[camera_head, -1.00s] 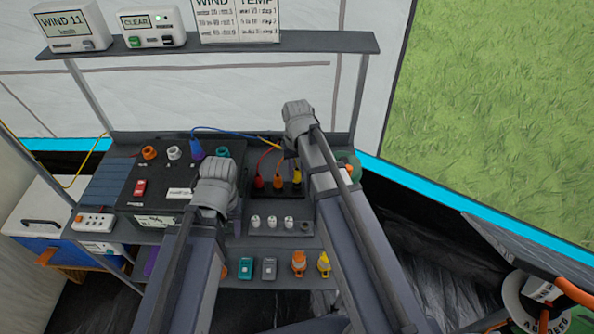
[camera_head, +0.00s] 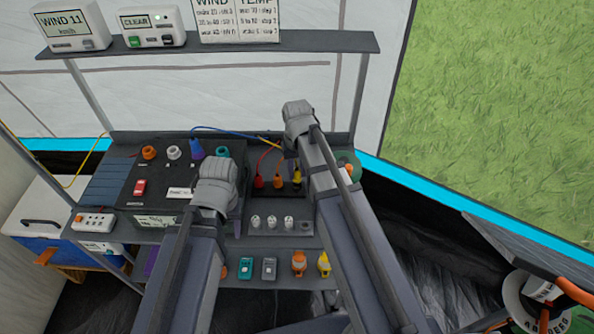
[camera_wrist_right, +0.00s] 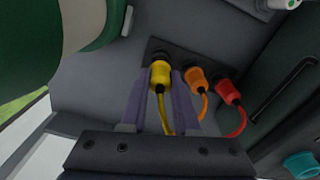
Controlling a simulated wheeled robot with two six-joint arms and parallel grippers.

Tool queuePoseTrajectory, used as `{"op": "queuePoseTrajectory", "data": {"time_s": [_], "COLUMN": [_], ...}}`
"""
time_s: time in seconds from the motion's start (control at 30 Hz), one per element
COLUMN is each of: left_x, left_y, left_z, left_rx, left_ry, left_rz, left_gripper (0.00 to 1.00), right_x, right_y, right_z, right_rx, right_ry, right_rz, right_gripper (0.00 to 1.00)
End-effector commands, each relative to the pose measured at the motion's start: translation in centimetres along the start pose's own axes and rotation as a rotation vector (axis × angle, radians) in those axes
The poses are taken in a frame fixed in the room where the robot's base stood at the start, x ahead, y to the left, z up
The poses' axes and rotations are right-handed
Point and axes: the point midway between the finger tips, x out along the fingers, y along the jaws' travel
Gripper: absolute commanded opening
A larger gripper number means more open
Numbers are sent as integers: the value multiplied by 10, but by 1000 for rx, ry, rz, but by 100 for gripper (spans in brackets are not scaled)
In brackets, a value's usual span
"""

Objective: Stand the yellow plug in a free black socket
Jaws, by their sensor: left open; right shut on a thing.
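The yellow plug (camera_wrist_right: 160,76) is upright between the two fingers of my right gripper (camera_wrist_right: 163,84), which is shut on it. Its end meets the black socket strip (camera_wrist_right: 148,47), in line with the orange plug (camera_wrist_right: 195,77) and the red plug (camera_wrist_right: 228,90). I cannot tell whether it is fully seated. In the head view the yellow plug (camera_head: 297,176) is right of the orange plug (camera_head: 278,182) and red plug (camera_head: 259,181). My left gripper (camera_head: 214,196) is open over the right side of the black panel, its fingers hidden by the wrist.
The black panel (camera_head: 128,188) carries orange, white, purple and teal fittings. Several white pieces stand on a grey strip (camera_head: 248,227) in front of the sockets. Teal, grey, orange and yellow items (camera_head: 269,268) lie on the lower shelf. A green round object (camera_wrist_right: 75,28) is close beside my right gripper.

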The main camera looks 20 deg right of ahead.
Motion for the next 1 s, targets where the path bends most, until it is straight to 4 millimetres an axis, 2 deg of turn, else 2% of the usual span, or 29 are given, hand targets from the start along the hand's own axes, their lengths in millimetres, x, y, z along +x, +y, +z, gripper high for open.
{"op": "queuePoseTrajectory", "data": {"time_s": [1.0], "left_x": [20], "left_y": [2], "left_z": [-1], "left_rx": [0], "left_ry": [0], "left_rz": [0], "left_gripper": [50], "right_x": [20], "right_y": [0], "right_z": [0], "right_rx": [0], "right_ry": [0], "right_rz": [0], "right_gripper": [0]}}
